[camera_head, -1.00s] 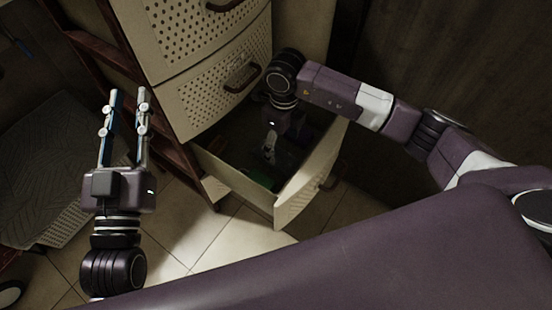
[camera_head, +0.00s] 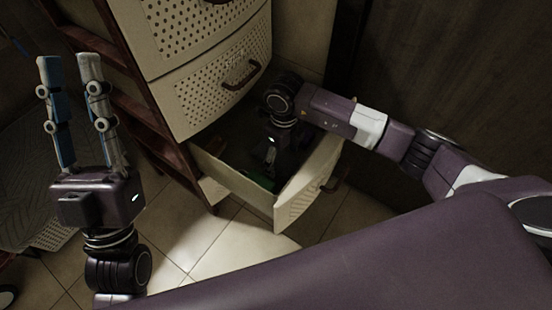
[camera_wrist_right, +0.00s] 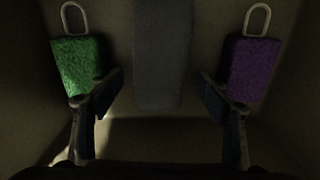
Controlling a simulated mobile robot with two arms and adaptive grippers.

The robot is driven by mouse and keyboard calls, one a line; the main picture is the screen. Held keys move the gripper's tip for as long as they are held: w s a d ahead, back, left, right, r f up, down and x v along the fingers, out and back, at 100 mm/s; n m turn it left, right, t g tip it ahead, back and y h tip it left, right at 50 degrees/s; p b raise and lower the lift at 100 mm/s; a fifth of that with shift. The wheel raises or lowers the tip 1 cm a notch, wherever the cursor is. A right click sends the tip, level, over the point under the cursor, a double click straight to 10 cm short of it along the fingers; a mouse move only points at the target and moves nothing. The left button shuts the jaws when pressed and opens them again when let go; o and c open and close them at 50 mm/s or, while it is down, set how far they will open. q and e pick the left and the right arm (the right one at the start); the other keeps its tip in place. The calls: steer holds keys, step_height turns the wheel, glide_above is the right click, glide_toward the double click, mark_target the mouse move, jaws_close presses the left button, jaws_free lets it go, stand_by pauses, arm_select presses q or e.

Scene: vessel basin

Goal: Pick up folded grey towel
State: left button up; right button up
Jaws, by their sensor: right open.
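The folded grey towel (camera_wrist_right: 162,55) lies as a long narrow strip on the drawer floor, in the upper middle of the right wrist view. My right gripper (camera_wrist_right: 160,140) is open, with one finger on each side of the towel's line and nothing visible between them. In the head view my right gripper (camera_head: 272,160) reaches down into the open drawer (camera_head: 302,195), and its fingers are hard to make out in the dark. My left gripper (camera_head: 68,75) points up at the left, with its two fingers apart and empty.
A green item with a loop (camera_wrist_right: 78,65) lies left of the towel and a purple item with a loop (camera_wrist_right: 252,68) lies right, both close to my right fingers. Closed drawers (camera_head: 210,90) rise above the open one. Tiled floor (camera_head: 235,245) is clear in front.

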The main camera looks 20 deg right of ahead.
steer(key=shift+f, duration=0.35)
steer(key=c, duration=1.3)
steer(key=shift+r, duration=0.1)
